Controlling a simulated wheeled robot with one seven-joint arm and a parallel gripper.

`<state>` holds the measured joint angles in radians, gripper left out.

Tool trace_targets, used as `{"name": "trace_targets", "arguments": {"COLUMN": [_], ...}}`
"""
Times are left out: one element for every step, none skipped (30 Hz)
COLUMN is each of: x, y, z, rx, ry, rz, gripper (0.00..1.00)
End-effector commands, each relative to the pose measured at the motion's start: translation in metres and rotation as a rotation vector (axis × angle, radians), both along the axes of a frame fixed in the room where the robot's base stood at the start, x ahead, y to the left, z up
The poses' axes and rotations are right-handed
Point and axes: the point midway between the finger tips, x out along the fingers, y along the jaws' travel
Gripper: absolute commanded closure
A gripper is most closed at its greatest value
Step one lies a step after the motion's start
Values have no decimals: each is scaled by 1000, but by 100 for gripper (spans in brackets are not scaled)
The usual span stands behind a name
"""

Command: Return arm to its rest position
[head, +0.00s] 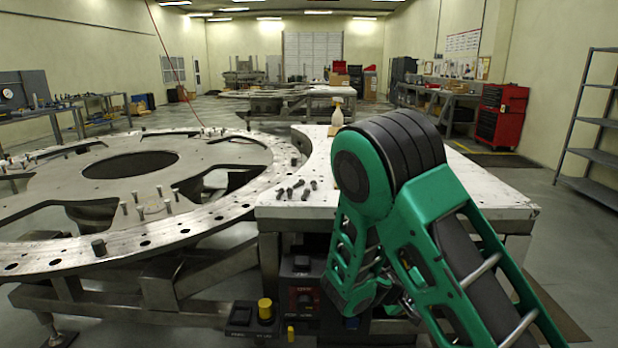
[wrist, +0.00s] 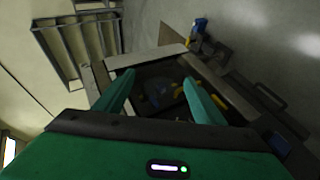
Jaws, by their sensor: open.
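My green arm fills the right front of the head view, bent at a large black joint, its lower links hanging in front of the white worktable (head: 490,190). My gripper is not clearly visible in the head view. In the wrist view my gripper (wrist: 160,92) shows two teal fingers spread apart. Nothing is held between them. Beyond the fingers is a dark open tray or frame (wrist: 150,62) with blue and yellow items, too dim to make out.
The large metal turret ring (head: 230,205) lies left of my arm. Several bolts (head: 297,189) and a pale bottle (head: 337,113) stand on the worktable. A red tool cabinet (head: 502,115) and grey shelving (head: 592,150) stand right.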

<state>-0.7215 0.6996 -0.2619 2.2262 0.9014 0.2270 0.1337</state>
Motion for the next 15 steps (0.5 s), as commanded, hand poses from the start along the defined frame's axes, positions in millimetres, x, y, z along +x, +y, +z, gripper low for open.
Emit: {"name": "trace_targets", "arguments": {"x": [-10,-17,-26,-33,-40,-50,-58,-65,-75,-84,-91,-102,-111,-119,-129], "y": [-16,-24,-34,-41,-47,-56,-62,-67,-74,-79,-83,-88,-92,-95,-99], "z": [9,13,17,21,25,30,33,37,41,45,48,53,57,60,65], "rx": [45,71,104,129,156,190,216,242,277,303,330,365,391,417,453], "ry": [3,10,19,24,30,37,42,47,52,58,61,66,70,74,76], "rz": [-55,-87,-125,-153,-181,-217,-244,-269,-302,-327,-349,-377,-399,-419,-444], "gripper": [36,36,36,36,36,36,36,36,36,36,36,36,36,36,36]}}
